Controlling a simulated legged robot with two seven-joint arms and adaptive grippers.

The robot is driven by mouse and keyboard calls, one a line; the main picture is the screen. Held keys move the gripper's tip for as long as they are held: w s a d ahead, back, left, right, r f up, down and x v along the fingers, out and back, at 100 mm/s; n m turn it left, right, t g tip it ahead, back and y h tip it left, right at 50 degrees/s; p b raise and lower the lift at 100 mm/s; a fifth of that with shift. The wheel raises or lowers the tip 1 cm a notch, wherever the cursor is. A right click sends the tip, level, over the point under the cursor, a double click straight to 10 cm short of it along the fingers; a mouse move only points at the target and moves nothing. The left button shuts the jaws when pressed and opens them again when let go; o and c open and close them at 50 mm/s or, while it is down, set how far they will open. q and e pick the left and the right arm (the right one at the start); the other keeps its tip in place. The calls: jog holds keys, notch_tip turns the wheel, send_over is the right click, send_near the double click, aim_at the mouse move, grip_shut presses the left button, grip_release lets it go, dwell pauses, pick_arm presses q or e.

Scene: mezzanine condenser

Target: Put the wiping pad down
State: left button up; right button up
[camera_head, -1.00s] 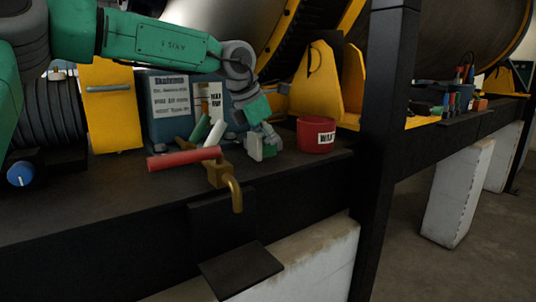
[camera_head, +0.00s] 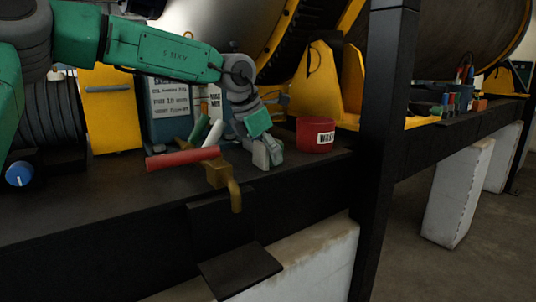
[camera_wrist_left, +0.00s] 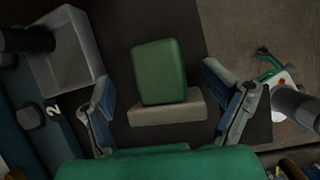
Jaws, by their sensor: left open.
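The wiping pad, a green block on a pale beige base (camera_wrist_left: 167,112), sits between the fingers of my left gripper (camera_wrist_left: 160,78) in the left wrist view. The fingers are spread, with a gap on each side of the pad. In the head view my left gripper (camera_head: 268,153) is low over the dark shelf (camera_head: 110,192), left of the red tub. There the pad is hard to tell from the gripper. My right gripper is not in view.
A red labelled tub (camera_head: 312,136) stands just right of the gripper. A red-handled brass valve (camera_head: 217,175) is at the shelf's front edge. A blue box (camera_head: 168,120) with labels stands behind. A black post (camera_head: 385,130) rises at the right.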

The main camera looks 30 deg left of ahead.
pick_arm(q)
jog(key=shift+d+r, duration=0.2)
jog(key=shift+r, duration=0.2)
jog(key=d+v, duration=0.1)
jog(key=v, duration=1)
jog(key=shift+s+a+r, duration=0.15)
jog(key=shift+s+r, duration=0.1)
jog(key=shift+r, duration=0.05)
